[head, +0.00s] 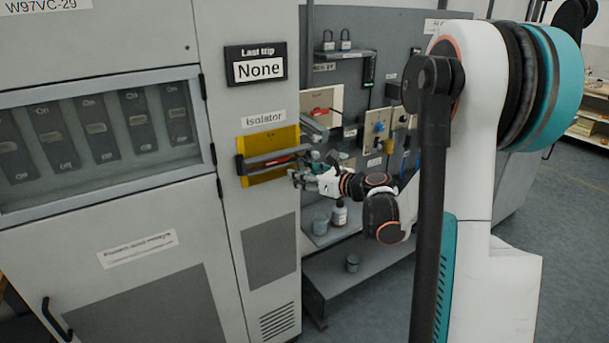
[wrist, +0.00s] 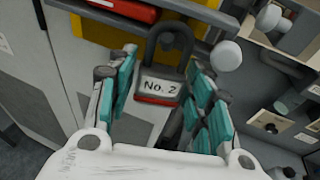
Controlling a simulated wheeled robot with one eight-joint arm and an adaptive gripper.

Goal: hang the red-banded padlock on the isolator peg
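The red-banded padlock (wrist: 158,88), labelled "No. 2", has a grey body and a dark shackle. In the wrist view it sits between the fingers of my gripper (wrist: 163,62), which look closed on its sides. The shackle points toward the isolator and overlaps a grey rail. A pale round knob (wrist: 226,55), perhaps the peg's end, is just right of the shackle. I cannot tell whether the shackle is around the peg. In the head view my gripper (head: 308,172) is at the right end of the yellow isolator plate (head: 284,137); the padlock is not clear there.
A red handle (wrist: 122,9) lies along the isolator rail. Two other padlocks (head: 328,41) (head: 346,40) stand on a small shelf at the back. Panel fittings (head: 377,134) are to the right.

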